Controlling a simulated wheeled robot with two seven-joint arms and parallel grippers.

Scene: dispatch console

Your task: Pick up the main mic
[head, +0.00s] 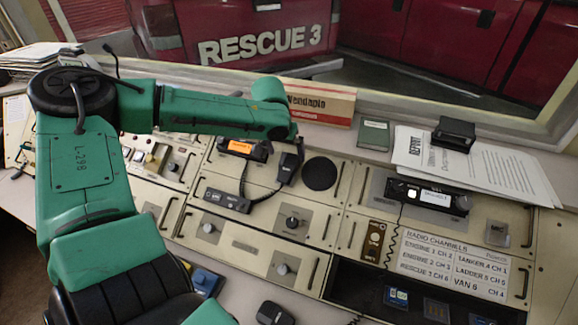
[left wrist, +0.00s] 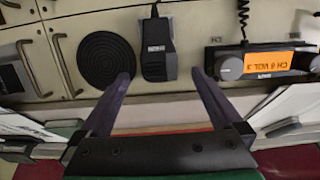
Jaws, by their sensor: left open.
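The black hand mic (head: 289,165), with a coiled cord, is on the console to the right of the orange-lit radio (head: 240,148). In the left wrist view the mic (left wrist: 157,52) is upright in the picture, with a small pale label too blurred to read surely. My left gripper (left wrist: 160,76) is open, its two dark fingers spread to either side of the mic's near end. Nothing is held, and I cannot tell the height gap. In the head view the arm's end hides most of this gripper. My right gripper is not in view.
A round black speaker grille (head: 319,173) is close beside the mic. A second radio (head: 427,196) and papers (head: 470,165) are to the right. Raised handles and knobs dot the panel.

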